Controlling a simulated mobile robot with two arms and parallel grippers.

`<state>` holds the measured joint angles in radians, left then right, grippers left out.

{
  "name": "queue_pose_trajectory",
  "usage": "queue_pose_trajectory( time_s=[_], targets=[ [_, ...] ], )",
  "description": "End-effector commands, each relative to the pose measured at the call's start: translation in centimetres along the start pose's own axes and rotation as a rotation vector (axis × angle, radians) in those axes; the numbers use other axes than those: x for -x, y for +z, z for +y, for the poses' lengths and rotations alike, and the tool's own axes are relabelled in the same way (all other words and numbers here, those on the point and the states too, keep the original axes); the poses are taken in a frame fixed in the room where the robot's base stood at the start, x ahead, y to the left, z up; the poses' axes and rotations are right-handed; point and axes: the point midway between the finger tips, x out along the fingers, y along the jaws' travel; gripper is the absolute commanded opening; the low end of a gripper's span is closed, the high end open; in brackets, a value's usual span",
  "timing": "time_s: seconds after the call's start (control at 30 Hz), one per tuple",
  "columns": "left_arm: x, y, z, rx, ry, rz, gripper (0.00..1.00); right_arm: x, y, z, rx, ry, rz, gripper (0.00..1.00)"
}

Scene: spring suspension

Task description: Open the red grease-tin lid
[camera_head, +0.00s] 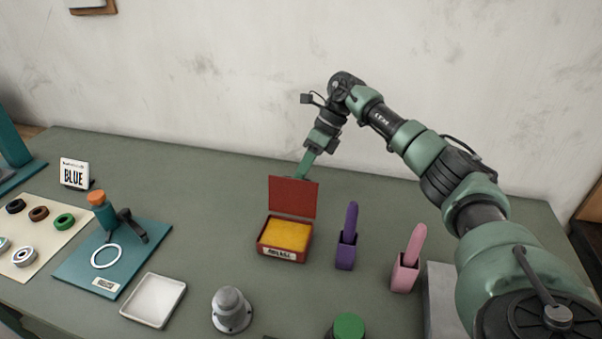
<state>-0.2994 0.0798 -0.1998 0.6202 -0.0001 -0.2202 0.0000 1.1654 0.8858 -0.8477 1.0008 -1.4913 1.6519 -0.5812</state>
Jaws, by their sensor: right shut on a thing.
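The red grease tin (268,252) stands on the green table near the middle of the view. Its red lid (293,196) is raised and stands about upright at the tin's back edge. Yellow grease (288,234) shows inside the tin. My right gripper (302,174) is behind the lid's top edge, and its fingertips are partly hidden by the lid. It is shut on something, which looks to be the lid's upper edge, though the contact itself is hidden. My left gripper is not in view.
A purple holder (346,254) and a pink holder (403,274) stand right of the tin. A grey flanged part (231,310), a white tray (154,300) and a teal board (85,262) lie front left. A green-topped item (348,327) is at the front. Table behind the tin's left is clear.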

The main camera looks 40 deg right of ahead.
Motion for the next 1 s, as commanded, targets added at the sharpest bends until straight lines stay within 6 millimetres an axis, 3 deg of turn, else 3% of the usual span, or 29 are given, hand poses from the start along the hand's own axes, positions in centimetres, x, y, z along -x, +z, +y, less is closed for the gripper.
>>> queue_pose_trajectory(
  time_s=[0.03, 0.3, 0.33, 0.4, 0.77, 1.0],
  targets=[
    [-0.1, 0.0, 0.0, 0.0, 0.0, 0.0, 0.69, -0.7, -0.5, 0.1, 0.0, 0.009, 0.02, 0.0],
    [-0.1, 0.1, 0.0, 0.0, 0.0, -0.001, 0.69, -0.7, -0.5, 0.1, 0.0, 0.009, 0.02, 0.0],
    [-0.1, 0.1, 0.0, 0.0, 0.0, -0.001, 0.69, -0.7, -0.5, 0.1, 0.0, 0.009, 0.02, 0.18],
    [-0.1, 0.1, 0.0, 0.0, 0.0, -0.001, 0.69, -0.7, -0.5, 0.1, 0.0, 0.008, 0.018, 0.34],
    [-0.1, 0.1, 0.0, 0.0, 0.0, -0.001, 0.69, 0.1, -0.2, 0.0, 0.0, 0.002, 0.006, 0.34],
    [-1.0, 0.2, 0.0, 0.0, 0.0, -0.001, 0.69, 3.7, -0.1, -0.1, -0.001, 0.002, 0.006, 0.34]
  ],
)
